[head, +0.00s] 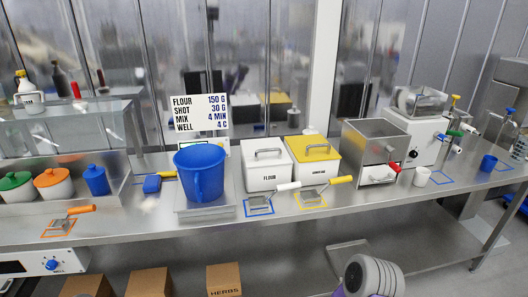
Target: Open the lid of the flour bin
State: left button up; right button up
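The flour bin (268,179) is a white box labelled FLOUR, standing upright on the steel counter between the blue jug and the yellow-lidded bin. Its white lid (255,157) is closed on top. A grey bar handle (268,151) sits on the lid. Part of one of my arms shows at the bottom, right of centre, well below and in front of the bin. Neither of my grippers shows in the view.
A blue jug (199,173) on a scale stands close left of the bin. A yellow-lidded bin (313,158) stands close right. A white-handled scoop (260,205) and a yellow-handled scoop (313,194) lie in front. A metal drawer unit (376,140) stands further right.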

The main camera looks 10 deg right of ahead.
aim_at(265, 146)
jog(key=z, duration=2.1)
jog(key=i, duration=1.45)
jog(key=u, duration=2.35)
